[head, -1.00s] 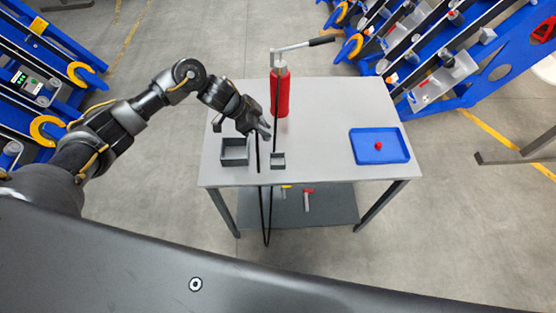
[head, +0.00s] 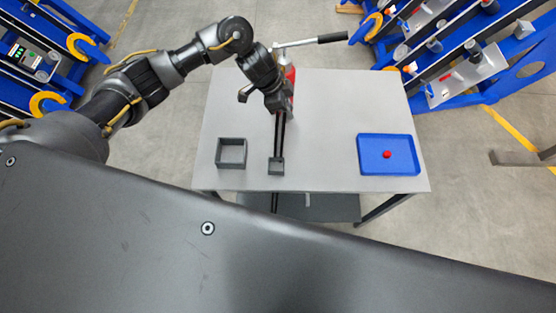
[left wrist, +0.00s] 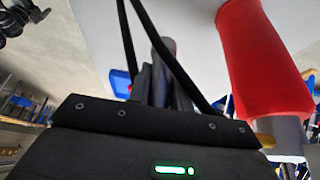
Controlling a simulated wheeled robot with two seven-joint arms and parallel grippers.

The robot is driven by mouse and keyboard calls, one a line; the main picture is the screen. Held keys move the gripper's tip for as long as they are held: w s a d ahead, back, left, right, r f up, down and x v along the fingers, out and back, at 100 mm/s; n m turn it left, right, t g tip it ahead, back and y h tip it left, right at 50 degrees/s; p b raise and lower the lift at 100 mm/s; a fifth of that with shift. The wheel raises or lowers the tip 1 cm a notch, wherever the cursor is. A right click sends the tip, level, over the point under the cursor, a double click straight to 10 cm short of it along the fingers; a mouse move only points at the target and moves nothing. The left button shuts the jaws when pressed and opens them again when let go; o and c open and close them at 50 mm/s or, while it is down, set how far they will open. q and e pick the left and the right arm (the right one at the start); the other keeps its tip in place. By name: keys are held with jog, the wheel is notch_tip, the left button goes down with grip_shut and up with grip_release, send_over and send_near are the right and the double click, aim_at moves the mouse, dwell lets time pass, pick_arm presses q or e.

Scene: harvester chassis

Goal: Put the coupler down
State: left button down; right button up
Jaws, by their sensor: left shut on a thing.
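My left gripper (head: 279,104) is above the table (head: 330,110), in front of the red hand pump (head: 291,74). It is shut on the coupler, which is mostly hidden by the fingers. Black hose (head: 280,135) hangs from the gripper area towards the small dark grey holder (head: 276,167) near the front edge, and more hangs below that edge. In the left wrist view, two black hose strands (left wrist: 182,70) pass the fingers (left wrist: 163,75), and the red pump body (left wrist: 257,60) is close on the right. My right gripper is out of view.
An open grey square box (head: 231,164) stands left of the small holder. A blue tray (head: 368,146) with a red knob-like piece (head: 387,154) is at the right. The pump's lever (head: 310,42) sticks out over the back. The table's middle right is clear.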

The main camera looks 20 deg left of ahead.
pick_arm(q)
jog(key=s+f+p, duration=0.1)
jog(key=s+f, duration=0.1)
jog(key=s, duration=0.1)
jog(key=s+f+p, duration=0.1)
jog(key=s+f, duration=0.2)
jog(key=s, duration=0.1)
jog(key=s+f+p, duration=0.1)
jog(key=s+f, duration=0.1)
jog(key=s, duration=0.2)
jog(key=shift+d+f+p, duration=0.25)
jog(key=shift+f+p, duration=0.1)
jog(key=shift+s+f, duration=0.2)
jog(key=shift+f, duration=0.2)
jog(key=f, duration=0.1)
jog(key=f+p, duration=0.1)
jog(key=f, duration=0.1)
jog(key=shift+s+f, duration=0.25)
jog(key=shift+s, duration=0.1)
jog(key=shift+s+f, duration=0.1)
jog(key=shift+s, duration=0.05)
